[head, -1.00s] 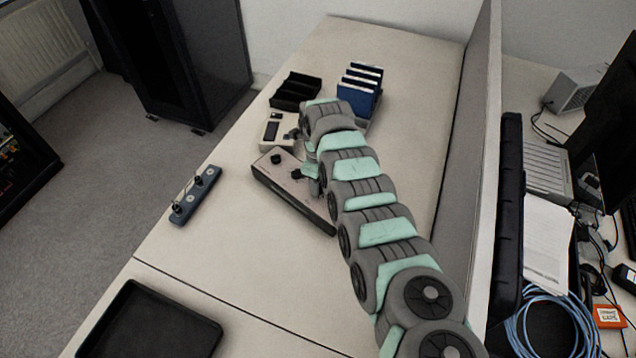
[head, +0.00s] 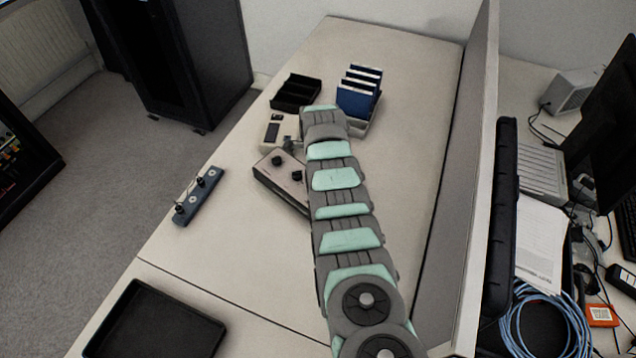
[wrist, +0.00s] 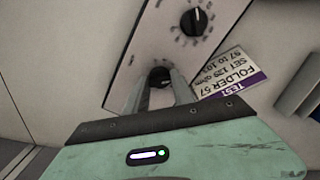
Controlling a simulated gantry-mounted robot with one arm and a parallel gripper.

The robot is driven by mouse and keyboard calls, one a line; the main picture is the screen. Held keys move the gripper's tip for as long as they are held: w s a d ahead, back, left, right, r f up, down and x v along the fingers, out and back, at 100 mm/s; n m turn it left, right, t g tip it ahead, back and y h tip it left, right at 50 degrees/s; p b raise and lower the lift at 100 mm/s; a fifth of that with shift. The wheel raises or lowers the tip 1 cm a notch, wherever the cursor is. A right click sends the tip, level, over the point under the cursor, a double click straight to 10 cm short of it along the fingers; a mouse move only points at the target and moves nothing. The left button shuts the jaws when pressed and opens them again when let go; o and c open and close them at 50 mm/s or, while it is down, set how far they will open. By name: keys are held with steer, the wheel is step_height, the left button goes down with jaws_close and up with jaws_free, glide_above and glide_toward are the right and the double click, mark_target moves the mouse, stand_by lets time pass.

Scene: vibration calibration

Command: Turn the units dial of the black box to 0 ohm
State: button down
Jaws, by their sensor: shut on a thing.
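The black box (head: 277,186) lies on the table in the head view, with dark sides, a pale top and two black knobs showing. My arm covers its right part. In the wrist view its pale panel (wrist: 150,45) shows a dial (wrist: 194,22) with a white pointer line and tick marks. My gripper (wrist: 160,95) is shut on a second dial (wrist: 159,76), near the lower end of the panel. The fingers hide much of this dial, and I cannot read its setting.
A printed card (wrist: 232,75) lies beside the box. A pale meter (head: 272,132), a black tray (head: 296,92) and blue folders (head: 357,92) stand behind. A strip with terminals (head: 199,197) is at left.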

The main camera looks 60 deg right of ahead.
steer(key=n, duration=0.3)
steer(key=shift+w+n+b, duration=0.1)
steer(key=shift+n+b, duration=0.2)
steer(key=shift+n, duration=0.1)
steer(key=n+b, duration=0.1)
steer(key=n, duration=0.4)
steer(key=shift+f, duration=0.15)
steer(key=n+b, duration=0.1)
steer(key=n, duration=0.4)
steer(key=shift+n, duration=2.3)
steer(key=c, duration=1.1)
jaws_free()
steer(key=shift+o, duration=0.2)
